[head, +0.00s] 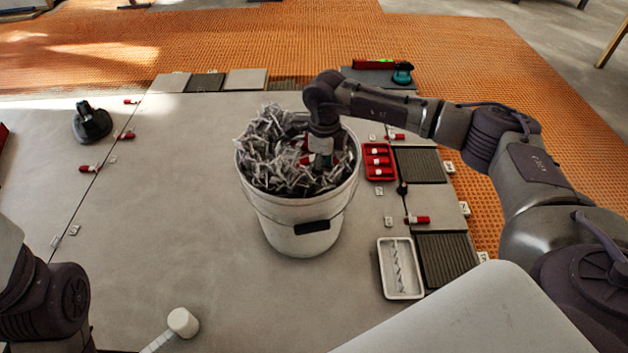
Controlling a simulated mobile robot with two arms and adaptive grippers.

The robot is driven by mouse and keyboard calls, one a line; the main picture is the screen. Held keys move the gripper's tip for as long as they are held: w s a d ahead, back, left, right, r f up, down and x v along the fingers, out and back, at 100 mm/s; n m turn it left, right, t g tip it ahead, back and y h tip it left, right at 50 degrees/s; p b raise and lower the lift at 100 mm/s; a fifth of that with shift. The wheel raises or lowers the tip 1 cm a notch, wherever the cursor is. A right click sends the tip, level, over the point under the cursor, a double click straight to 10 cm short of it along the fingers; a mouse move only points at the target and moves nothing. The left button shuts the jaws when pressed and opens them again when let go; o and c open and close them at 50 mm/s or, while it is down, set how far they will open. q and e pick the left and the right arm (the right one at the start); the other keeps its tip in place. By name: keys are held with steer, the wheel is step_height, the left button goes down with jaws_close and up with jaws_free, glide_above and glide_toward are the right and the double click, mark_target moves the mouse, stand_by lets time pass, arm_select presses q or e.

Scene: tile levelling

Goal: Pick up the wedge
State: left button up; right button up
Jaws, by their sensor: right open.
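My right gripper (318,163) points down into the top of a white bucket (285,228) filled with shredded paper (272,150). It is open, and its fingertips are partly hidden among the shreds. A small red piece (305,160), which looks like a wedge, shows in the paper close beside the fingers; most of it is covered. Other red wedges lie in a red tray (378,176) right of the bucket, and one red wedge (417,220) lies at a tile joint. Part of my left arm shows at lower left, but its gripper is out of view.
A white tray (400,296) with small clips and dark ribbed tiles (446,258) stand right of the bucket. A white-headed mallet (182,322) lies in front. A dark suction cup (91,123) is at far left. The grey tiles left of the bucket are mostly clear.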

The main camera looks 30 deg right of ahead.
steer(key=shift+f, duration=0.95)
steer(key=c, duration=0.9)
